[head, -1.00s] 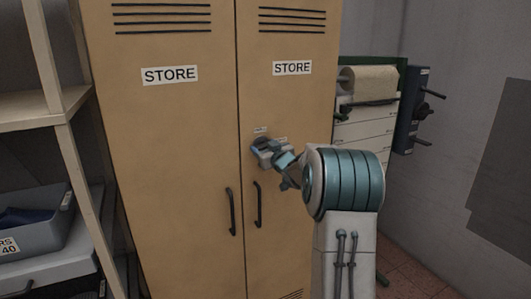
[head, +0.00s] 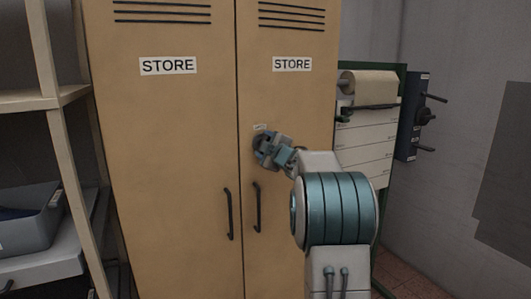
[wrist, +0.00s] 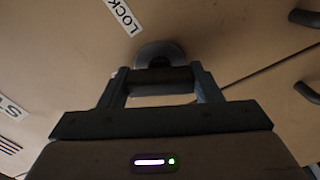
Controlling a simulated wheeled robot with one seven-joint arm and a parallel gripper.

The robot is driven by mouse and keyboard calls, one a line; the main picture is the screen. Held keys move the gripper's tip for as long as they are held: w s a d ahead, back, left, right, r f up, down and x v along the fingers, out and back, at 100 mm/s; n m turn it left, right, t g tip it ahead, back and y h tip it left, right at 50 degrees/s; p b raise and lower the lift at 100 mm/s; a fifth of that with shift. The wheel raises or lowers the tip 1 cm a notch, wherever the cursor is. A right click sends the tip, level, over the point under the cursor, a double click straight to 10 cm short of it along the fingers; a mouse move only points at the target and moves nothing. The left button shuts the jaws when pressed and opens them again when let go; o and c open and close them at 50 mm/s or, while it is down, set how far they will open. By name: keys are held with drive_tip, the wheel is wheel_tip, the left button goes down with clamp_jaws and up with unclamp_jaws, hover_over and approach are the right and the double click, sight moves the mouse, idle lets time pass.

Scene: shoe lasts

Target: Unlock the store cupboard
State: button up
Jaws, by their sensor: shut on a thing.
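The tan store cupboard (head: 165,150) has two doors, both closed, each with a STORE label and a dark handle. A round metal lock (wrist: 158,50) is on the right door, beside a LOCK label (wrist: 121,15). My gripper (wrist: 162,80) is at this lock, with its fingers shut on a dark bar (wrist: 160,75) that stands out in front of the lock's round plate. I cannot tell whether the bar is a key or a turn knob. In the head view my gripper (head: 264,147) covers the lock, just above the right door's handle (head: 257,207).
Shelving with a grey bin (head: 30,220) stands at the left. At the right are a paper roll (head: 368,84) on a green-framed rack and a dark wall unit with pegs (head: 411,115). The floor strip between cupboard and right wall is partly visible.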

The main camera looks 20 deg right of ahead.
drive_tip(key=n+b, duration=0.3)
drive_tip(key=n, duration=0.2)
drive_tip(key=shift+n, duration=0.3)
idle(0.4)
drive_tip(key=o, duration=1)
drive_tip(key=s+b, duration=0.1)
drive_tip(key=s, duration=1.3)
drive_tip(key=shift+d+b, duration=0.25)
drive_tip(key=shift+b, duration=0.15)
drive_tip(key=shift+a, duration=0.1)
